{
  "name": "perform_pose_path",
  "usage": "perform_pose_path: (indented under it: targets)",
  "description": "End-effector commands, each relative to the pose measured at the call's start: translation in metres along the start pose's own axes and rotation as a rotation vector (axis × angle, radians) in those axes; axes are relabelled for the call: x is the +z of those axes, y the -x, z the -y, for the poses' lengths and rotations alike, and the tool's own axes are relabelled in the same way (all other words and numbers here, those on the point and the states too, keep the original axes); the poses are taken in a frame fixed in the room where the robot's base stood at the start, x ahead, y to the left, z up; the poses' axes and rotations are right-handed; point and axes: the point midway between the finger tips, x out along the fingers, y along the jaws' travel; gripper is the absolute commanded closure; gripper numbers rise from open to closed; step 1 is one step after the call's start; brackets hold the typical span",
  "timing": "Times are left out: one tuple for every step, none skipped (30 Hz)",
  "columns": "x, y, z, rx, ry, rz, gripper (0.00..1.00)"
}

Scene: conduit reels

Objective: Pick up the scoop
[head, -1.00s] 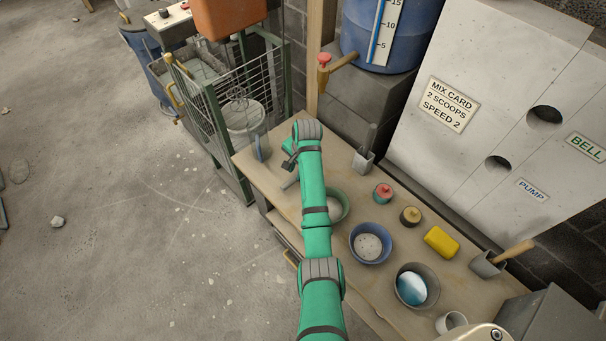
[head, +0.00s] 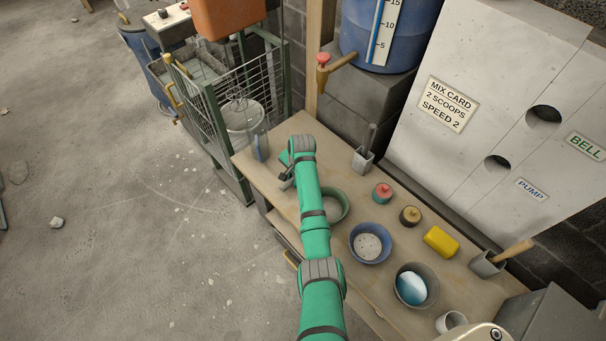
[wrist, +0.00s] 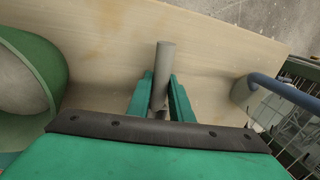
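A grey cylindrical handle (wrist: 163,65), which I take for the scoop's, stands between my gripper's fingers (wrist: 161,90) in the wrist view. The green fingers lie close against both its sides, so the gripper looks shut on it. The rest of the scoop is hidden behind the fingers and the gripper body. In the head view my gripper (head: 287,172) is over the left end of the bench (head: 262,172), with a bit of grey beside it. I cannot tell whether the scoop touches the bench.
A green bowl (head: 341,206) is just right of my gripper, partly behind my arm. A blue bowl (head: 384,254), a grey bowl (head: 427,272), a yellow block (head: 441,241) and a grey holder (head: 362,160) stand along the bench. A wire cage (head: 225,110) borders its left end.

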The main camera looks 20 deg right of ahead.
Motion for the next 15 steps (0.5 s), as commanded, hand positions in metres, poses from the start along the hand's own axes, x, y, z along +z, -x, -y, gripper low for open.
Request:
perform_pose_path:
  targets:
    - [0.0000,0.0000,-0.0001,0.000,0.000,0.000,0.98]
    - [0.0000,0.0000,-0.0001,0.000,0.000,0.000,1.00]
    - [0.0000,0.0000,-0.0001,0.000,0.000,0.000,1.00]
    - [-0.0001,0.0002,0.0000,0.000,0.000,0.000,1.00]
    - [-0.0001,0.0002,0.0001,0.000,0.000,0.000,1.00]
    - [-0.0001,0.0002,0.0000,0.000,0.000,0.000,1.00]
    - [-0.0001,0.0003,0.0001,0.000,0.000,0.000,1.00]
    - [-0.0001,0.0003,0.0001,0.000,0.000,0.000,1.00]
    - [-0.0001,0.0003,0.0001,0.000,0.000,0.000,1.00]
    - [-0.0001,0.0005,0.0002,0.000,0.000,0.000,1.00]
    - [-0.0001,0.0009,0.0003,0.000,0.000,0.000,1.00]
    - [-0.0001,0.0017,0.0006,0.000,0.000,-0.001,1.00]
    - [-0.0001,0.0027,0.0009,-0.001,0.000,-0.001,1.00]
    - [0.0000,0.0039,0.0013,-0.001,0.001,-0.001,1.00]
    - [0.0000,0.0062,0.0020,-0.001,0.001,-0.001,1.00]
